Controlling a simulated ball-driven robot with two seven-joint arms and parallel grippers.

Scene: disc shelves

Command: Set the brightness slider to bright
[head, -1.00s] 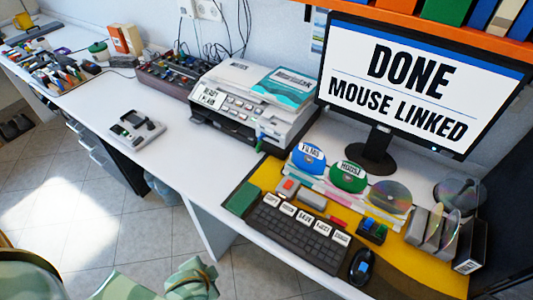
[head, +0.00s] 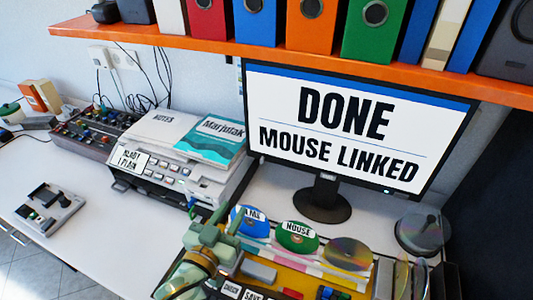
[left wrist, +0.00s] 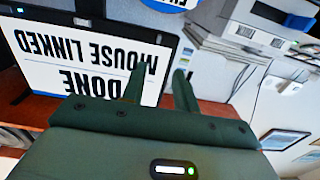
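I cannot pick out a brightness slider in either view. The monitor (head: 352,120) reads "DONE MOUSE LINKED", with a small lit dot at its lower right edge. It also shows upside down in the left wrist view (left wrist: 85,50). A grey box with dark controls (head: 50,207) lies on the desk at the left. My left gripper (head: 226,226) is over the desk in front of the printer, left of the blue disc. In the left wrist view its two green fingers (left wrist: 159,88) stand apart with nothing between them. My right gripper is not in view.
The printer (head: 165,185) has papers on top, beside a mixer-like box (head: 85,132). The blue disc (head: 250,222), green disc (head: 297,237) and a clear disc (head: 348,252) stand in a row. The orange shelf (head: 440,83) with binders overhangs the monitor. Desk is clear around the grey box.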

